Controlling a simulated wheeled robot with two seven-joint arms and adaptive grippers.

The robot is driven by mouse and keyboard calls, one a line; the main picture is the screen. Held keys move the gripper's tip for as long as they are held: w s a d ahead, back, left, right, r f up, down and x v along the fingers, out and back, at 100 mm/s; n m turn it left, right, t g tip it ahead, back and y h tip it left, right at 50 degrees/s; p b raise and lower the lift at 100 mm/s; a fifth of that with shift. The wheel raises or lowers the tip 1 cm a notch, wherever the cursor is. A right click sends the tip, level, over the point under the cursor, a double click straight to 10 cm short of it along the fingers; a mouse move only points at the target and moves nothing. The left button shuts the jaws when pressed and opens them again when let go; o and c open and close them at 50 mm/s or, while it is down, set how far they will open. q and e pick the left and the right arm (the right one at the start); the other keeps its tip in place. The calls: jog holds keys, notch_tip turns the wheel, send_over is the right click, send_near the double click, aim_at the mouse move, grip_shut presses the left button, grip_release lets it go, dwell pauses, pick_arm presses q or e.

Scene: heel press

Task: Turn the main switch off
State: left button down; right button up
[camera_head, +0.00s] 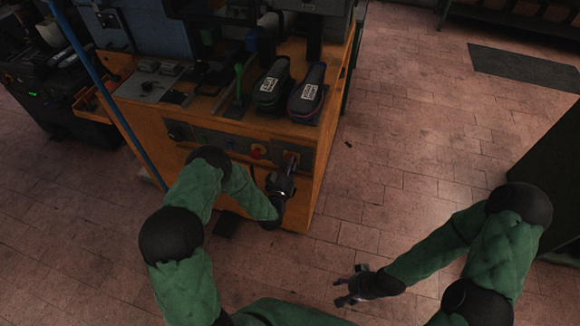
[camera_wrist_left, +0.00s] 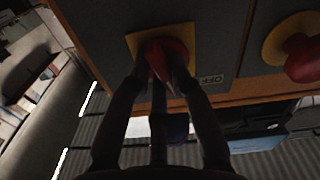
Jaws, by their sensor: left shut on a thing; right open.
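In the head view, my left gripper (camera_head: 286,172) is at the right end of the grey control panel on the orange machine's front and hides most of the switch. My right gripper (camera_head: 347,290) is open and empty, low over the brick floor, away from the machine.
A red button on a yellow base (camera_head: 257,151) sits left of the switch; it also shows in the left wrist view (camera_wrist_left: 302,58). Two dark shoe-shaped pads (camera_head: 308,92) and levers stand on the orange machine (camera_head: 322,150).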

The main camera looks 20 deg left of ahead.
pick_arm(q)
jog(key=n+b, duration=0.1)
jog(key=n, duration=0.4)
jog(key=shift+n, duration=0.3)
jog(key=shift+b, duration=0.3)
jog(key=c, duration=1.1)
grip_release()
jog(key=shift+s, duration=0.1)
jog(key=s, duration=1.2)
jog(key=shift+w, duration=0.1)
